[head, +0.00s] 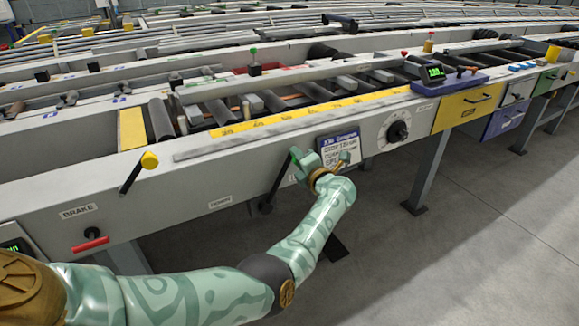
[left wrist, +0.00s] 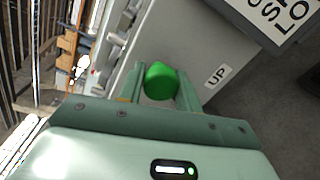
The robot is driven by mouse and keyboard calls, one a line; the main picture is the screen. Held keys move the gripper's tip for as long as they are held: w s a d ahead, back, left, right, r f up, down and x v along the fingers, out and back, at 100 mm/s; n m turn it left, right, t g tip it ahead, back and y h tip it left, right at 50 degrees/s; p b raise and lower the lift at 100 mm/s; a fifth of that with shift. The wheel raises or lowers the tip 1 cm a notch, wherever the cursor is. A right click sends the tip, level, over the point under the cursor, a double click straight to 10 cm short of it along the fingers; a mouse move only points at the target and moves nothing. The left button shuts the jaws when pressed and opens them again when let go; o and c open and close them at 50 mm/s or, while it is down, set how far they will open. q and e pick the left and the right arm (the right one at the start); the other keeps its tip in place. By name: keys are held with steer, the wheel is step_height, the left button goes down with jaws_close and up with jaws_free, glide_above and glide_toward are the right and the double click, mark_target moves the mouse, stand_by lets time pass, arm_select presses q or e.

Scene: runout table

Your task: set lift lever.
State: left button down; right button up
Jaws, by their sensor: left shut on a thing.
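The lift lever (head: 276,183) is a dark rod on the front panel of the table. It rises from a round pivot low on the panel and leans to the right at its top. In the left wrist view its green knob (left wrist: 160,81) sits between the two fingers of my left gripper (left wrist: 158,88). In the head view my left gripper (head: 299,162) is at the lever's upper end and hides the knob. It is shut on the knob. An UP label (left wrist: 217,76) shows close to the right of the knob. A DOWN label (head: 220,202) is left of the lever. My right gripper is not in view.
A second lever with a yellow knob (head: 150,160) stands to the left, above a BRAKE label (head: 78,211) and a red handle (head: 90,244). A blue-framed sign (head: 338,149) and a black dial (head: 398,131) are to the right. The floor in front is clear.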

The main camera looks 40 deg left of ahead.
arm_select(q)
steer(key=shift+w+d+f+m+b, duration=0.3)
steer(key=shift+w+f+b, duration=0.15)
steer(key=shift+w+f, duration=0.25)
steer(key=shift+w+d+f, duration=0.1)
steer(key=shift+w+d+m+b, duration=0.1)
steer(key=shift+w+m+b, duration=0.05)
steer(key=shift+m+b, duration=0.25)
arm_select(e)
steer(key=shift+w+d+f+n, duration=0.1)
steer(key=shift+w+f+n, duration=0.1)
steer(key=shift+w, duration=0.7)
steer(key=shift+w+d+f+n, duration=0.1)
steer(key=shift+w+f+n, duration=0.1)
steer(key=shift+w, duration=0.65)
arm_select(q)
steer(key=c, duration=1)
jaws_free()
steer(key=shift+w+d, duration=0.1)
steer(key=shift+w, duration=0.05)
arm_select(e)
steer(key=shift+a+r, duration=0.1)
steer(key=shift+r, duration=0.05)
